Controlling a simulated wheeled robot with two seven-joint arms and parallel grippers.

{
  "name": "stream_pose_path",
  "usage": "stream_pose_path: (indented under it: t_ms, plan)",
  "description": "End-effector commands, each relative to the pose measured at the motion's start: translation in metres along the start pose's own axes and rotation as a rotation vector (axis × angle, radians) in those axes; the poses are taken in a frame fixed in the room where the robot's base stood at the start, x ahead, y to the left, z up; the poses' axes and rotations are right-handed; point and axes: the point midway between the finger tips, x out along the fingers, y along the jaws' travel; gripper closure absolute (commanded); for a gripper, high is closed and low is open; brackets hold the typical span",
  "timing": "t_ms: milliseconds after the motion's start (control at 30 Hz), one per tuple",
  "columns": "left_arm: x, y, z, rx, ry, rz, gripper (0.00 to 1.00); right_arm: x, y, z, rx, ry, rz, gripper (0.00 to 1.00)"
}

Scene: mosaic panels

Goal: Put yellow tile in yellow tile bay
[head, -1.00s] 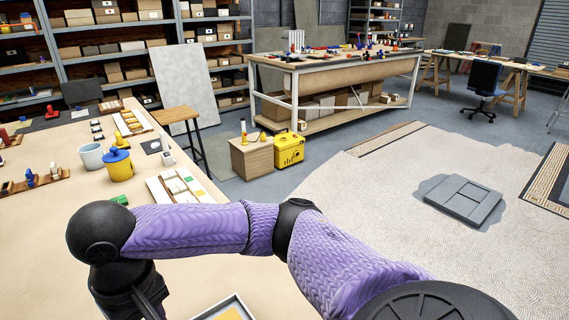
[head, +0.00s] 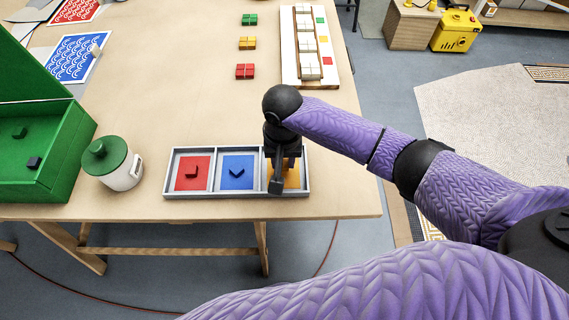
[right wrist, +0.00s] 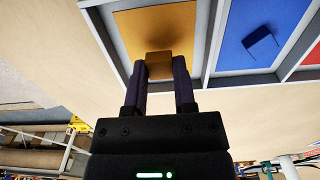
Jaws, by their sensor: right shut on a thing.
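My right gripper (head: 279,184) points down over the yellow bay (head: 293,168) at the right end of a grey three-bay tray (head: 166,174). In the right wrist view the fingers (right wrist: 160,80) are shut on a small yellow tile (right wrist: 160,66), which shows in front of the yellow bay floor (right wrist: 165,25). I cannot tell whether the tile touches the floor. The gripper hides much of this bay in the head view. A red tile (head: 192,171) lies in the red bay and a blue tile (head: 237,172) in the middle blue bay. My left gripper is out of view.
A green box (head: 70,150) and a white jar with a green lid (head: 121,172) stand left of the tray. Green, yellow and red tile stacks (head: 247,43) and a white rack (head: 291,70) stand farther back. The table's front edge is close below the tray.

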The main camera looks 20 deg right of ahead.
Motion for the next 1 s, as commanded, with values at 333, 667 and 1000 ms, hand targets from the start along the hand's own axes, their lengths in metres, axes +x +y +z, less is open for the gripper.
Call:
stream_pose_path:
  t_ms: [333,667,1000]
  plan:
    - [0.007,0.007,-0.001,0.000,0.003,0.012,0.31,0.017,0.000,0.000,0.000,-0.001,0.000,1.00]
    - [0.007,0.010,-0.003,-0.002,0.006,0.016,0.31,0.019,0.000,0.000,0.000,-0.001,0.000,0.31]
    - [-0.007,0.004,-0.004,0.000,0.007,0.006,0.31,-0.013,-0.001,-0.001,0.000,0.003,-0.003,0.31]
